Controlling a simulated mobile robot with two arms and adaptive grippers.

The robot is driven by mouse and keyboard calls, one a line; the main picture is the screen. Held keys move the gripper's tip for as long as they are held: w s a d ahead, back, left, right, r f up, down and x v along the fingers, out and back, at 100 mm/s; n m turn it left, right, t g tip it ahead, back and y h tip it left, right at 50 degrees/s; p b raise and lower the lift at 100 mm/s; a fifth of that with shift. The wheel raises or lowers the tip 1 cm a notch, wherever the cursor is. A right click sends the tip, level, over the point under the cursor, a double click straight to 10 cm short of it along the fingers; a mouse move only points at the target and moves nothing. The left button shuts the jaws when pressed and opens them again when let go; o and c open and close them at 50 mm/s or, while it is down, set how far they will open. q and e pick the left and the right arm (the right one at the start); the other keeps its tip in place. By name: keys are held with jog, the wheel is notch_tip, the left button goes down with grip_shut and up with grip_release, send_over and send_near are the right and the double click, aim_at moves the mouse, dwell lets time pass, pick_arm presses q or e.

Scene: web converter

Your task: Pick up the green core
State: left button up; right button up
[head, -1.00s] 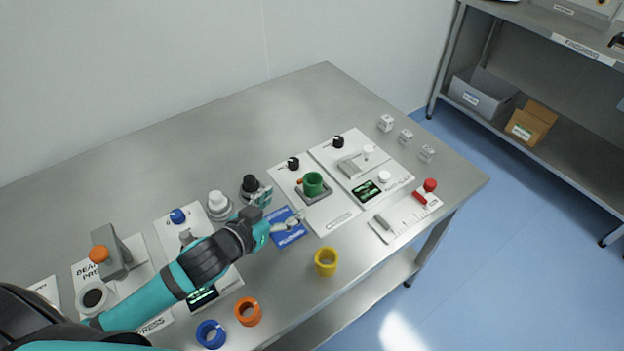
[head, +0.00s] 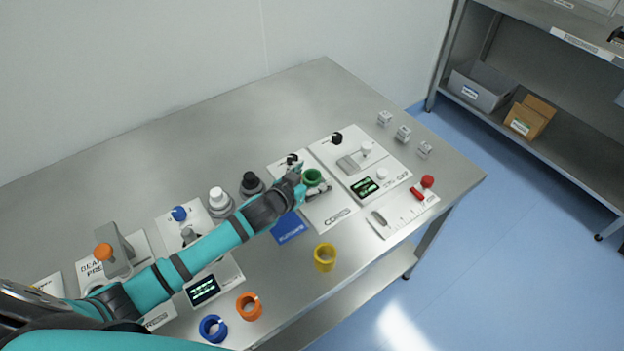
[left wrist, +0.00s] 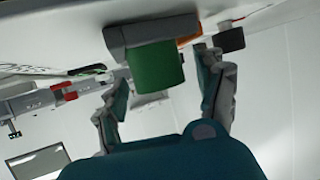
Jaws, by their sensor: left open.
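The green core (head: 313,177) sits on a grey fixture on a white panel near the middle right of the table in the head view. In the left wrist view the green core (left wrist: 157,68) and its grey fixture (left wrist: 150,32) appear upside down. My left gripper (head: 318,183) reaches in from the left, beside the core. In the left wrist view its two fingers (left wrist: 163,95) are spread apart, with the core's free end between or just beyond them. I cannot tell whether a finger touches it. My right gripper is not in view.
A yellow ring (head: 325,257), an orange ring (head: 249,306) and a blue ring (head: 212,329) stand along the front edge. A second white panel with a display (head: 365,187) lies right of the core. Black knobs stand behind it. The table's back middle is clear.

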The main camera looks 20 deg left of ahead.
pick_arm(q)
jog(key=shift+w, duration=0.2)
jog(key=shift+s, duration=0.1)
jog(key=shift+c, duration=0.6)
jog(key=c, duration=1.1)
